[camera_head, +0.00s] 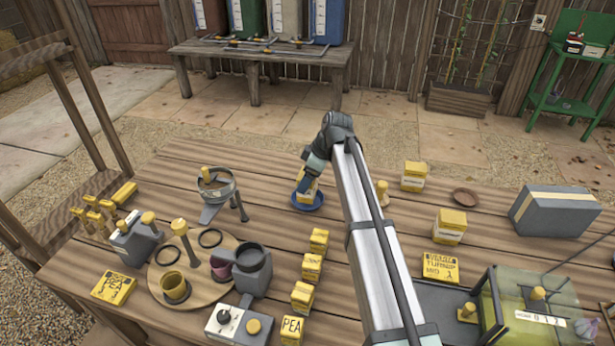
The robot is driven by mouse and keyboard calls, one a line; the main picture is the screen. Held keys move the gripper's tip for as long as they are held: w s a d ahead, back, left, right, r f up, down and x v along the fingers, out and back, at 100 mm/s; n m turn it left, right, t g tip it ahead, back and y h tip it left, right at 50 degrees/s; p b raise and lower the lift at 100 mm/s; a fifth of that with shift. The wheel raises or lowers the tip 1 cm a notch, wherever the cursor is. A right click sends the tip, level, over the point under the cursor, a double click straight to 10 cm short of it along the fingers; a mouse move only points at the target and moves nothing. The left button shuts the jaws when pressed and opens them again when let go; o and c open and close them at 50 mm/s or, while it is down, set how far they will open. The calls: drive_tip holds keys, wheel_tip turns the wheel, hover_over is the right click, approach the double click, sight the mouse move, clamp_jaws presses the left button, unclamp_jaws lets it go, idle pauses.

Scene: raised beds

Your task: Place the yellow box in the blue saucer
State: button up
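A small yellow box (306,194) with a pale label is at the blue saucer (318,205), within its rim as seen from here. I cannot tell whether its base touches the saucer. My gripper (308,182) is right at the top of this box, pointing down, and hides part of it. The fingers are too small and covered to show whether they grip the box or stand open around it. Other yellow boxes stand on the table, including a row (318,240) in front of the saucer and a larger one (414,176) to the right.
A round wooden board (207,292) with cups and rings lies at left, near a sieve on a stand (214,187). A brown dish (465,197) and grey case (555,211) are at right. A clear yellowish bin (500,305) stands front right. Bare planks lie left of the saucer.

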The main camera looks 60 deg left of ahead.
drive_tip(key=shift+f, duration=0.6)
drive_tip(key=o, duration=1)
drive_tip(key=shift+o, duration=0.2)
drive_tip(key=shift+r, duration=0.1)
drive_tip(key=shift+r, duration=0.3)
drive_tip(key=v, duration=1.2)
drive_tip(key=shift+r, duration=0.2)
